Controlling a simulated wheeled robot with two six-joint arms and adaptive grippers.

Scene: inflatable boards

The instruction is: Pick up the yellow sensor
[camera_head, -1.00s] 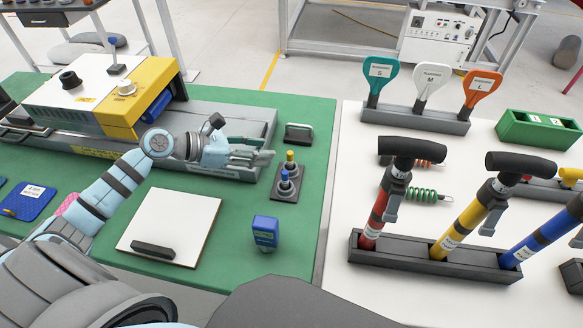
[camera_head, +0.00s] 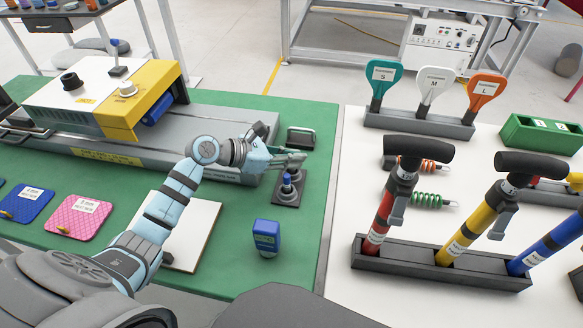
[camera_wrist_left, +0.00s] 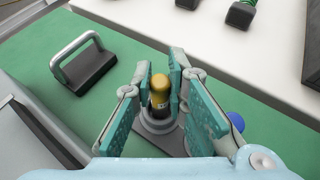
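The yellow sensor (camera_wrist_left: 160,92) stands upright in a round socket of a dark grey holder (camera_wrist_left: 172,143). In the left wrist view it sits between the fingers of my left gripper (camera_wrist_left: 163,80), which are open on both sides of it, with no clear grip. In the head view my left gripper (camera_head: 292,160) reaches over the holder from the left and hides the yellow sensor. A blue sensor (camera_head: 287,180) stands in the same holder, nearer the front edge; its blue top (camera_wrist_left: 236,121) shows at the right in the wrist view. My right gripper is not in view.
A black block with a metal handle (camera_head: 300,138) stands just behind the holder. A blue box-shaped device (camera_head: 266,236) and a white board (camera_head: 207,226) lie nearer the front. A grey and yellow machine (camera_head: 150,90) stands left. Pumps stand on the white table (camera_head: 345,225).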

